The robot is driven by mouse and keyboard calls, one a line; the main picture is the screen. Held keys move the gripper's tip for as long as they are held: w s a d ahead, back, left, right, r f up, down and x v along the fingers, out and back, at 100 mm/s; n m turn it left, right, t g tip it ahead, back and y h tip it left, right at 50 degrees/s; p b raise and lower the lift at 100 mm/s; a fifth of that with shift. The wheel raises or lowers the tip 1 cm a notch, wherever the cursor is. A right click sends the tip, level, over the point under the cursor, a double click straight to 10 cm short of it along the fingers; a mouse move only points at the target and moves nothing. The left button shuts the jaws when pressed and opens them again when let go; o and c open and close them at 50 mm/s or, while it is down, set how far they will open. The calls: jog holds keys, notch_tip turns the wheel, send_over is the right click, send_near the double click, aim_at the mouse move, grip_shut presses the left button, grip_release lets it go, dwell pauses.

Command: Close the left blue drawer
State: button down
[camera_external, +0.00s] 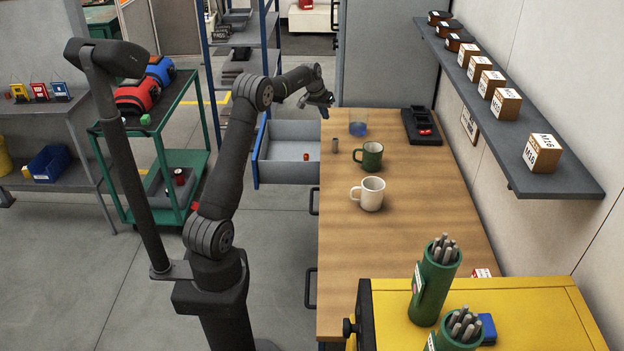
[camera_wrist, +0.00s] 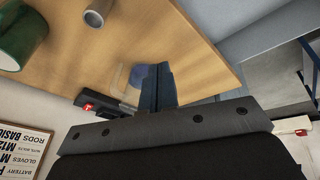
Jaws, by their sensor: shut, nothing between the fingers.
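The blue drawer (camera_external: 256,158) at the far left side of the wooden workbench is pulled open. Its blue front faces left, its tray is grey, and a small red item (camera_external: 306,156) lies inside. My gripper (camera_external: 328,112) is at the bench's far left corner, near the drawer's inner far end and apart from its front. The fingers (camera_wrist: 157,70) are together with nothing between them. In the wrist view they reach toward the wooden top. The blue front is not clearly visible there.
A blue-posted shelf rack (camera_external: 207,70) stands beyond.

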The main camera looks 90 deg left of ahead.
aim_at(304, 168)
jog(key=s+f+n+t, duration=0.1)
jog(key=s+f, duration=0.3)
jog(key=s, duration=0.7)
jog(key=s+f+n+t, duration=0.1)
jog(key=s+f, duration=0.3)
jog(key=s, duration=0.6)
jog(key=s+d+f+n+y, duration=0.1)
jog(key=s+d+f, duration=0.1)
jog(key=s+d, duration=0.35)
jog(key=s+d+f+n+y, duration=0.1)
jog(key=s+d+f, duration=0.15)
jog(key=s, duration=0.55)
jog(key=s+d+f+n+y, duration=0.1)
jog(key=s+d+f, duration=0.2)
jog(key=s, duration=0.4)
jog(key=w+a+f, duration=0.4)
jog(key=w+f, duration=0.3)
jog(key=w, duration=0.2)
jog(key=shift+f+t, duration=0.3)
jog(key=shift+f, duration=0.05)
jog(key=w, duration=2.5)
jog(key=shift+a, duration=0.1)
jog(key=shift+s, duration=0.15)
